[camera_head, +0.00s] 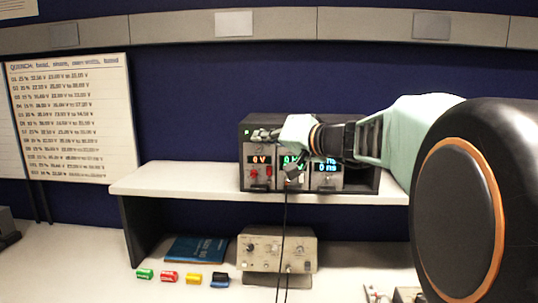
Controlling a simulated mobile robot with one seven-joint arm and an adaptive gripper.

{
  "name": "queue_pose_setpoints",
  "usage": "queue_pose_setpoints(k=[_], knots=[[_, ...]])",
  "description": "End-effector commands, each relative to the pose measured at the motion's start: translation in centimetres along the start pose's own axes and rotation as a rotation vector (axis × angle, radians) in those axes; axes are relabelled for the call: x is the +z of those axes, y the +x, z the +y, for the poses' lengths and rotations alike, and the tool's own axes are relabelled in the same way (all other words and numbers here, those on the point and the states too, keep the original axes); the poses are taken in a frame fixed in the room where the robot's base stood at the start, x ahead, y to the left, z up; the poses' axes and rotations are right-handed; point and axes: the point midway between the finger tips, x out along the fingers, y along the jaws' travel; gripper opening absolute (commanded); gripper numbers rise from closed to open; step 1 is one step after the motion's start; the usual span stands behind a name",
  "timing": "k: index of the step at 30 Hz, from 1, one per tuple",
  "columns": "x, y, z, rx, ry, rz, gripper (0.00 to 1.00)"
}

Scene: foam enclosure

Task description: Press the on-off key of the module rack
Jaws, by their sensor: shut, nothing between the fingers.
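The module rack (375,182) is a dark case on the white shelf, with several grey-fronted modules side by side. The left module shows a red "0 V" display, the middle one a green display and the right one blue digits. A small green mark shows at the rack's upper left corner; I cannot tell whether it is the on-off key. My gripper (262,134) is shut and empty, in front of the rack's upper left part, just right of that mark. I cannot tell whether it touches the rack. My wrist hides part of the middle and right modules.
The white shelf (190,178) carries the rack. Dark cables hang from the middle module past a grey instrument (277,250). A blue book (196,248) and several small coloured blocks (169,277) lie below. The shelf left of the rack is clear.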

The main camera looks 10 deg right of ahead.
Motion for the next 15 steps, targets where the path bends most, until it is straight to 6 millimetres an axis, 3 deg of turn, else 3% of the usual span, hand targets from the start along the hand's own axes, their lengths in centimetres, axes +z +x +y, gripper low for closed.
queue_pose_setpoints(k=[8, 15], knots=[[0.1, -0.1, -0.1, 0.0, -0.001, -0.001, 0.0], [1.4, -1.4, -0.9, -0.002, -0.003, 0.001, 0.0]])
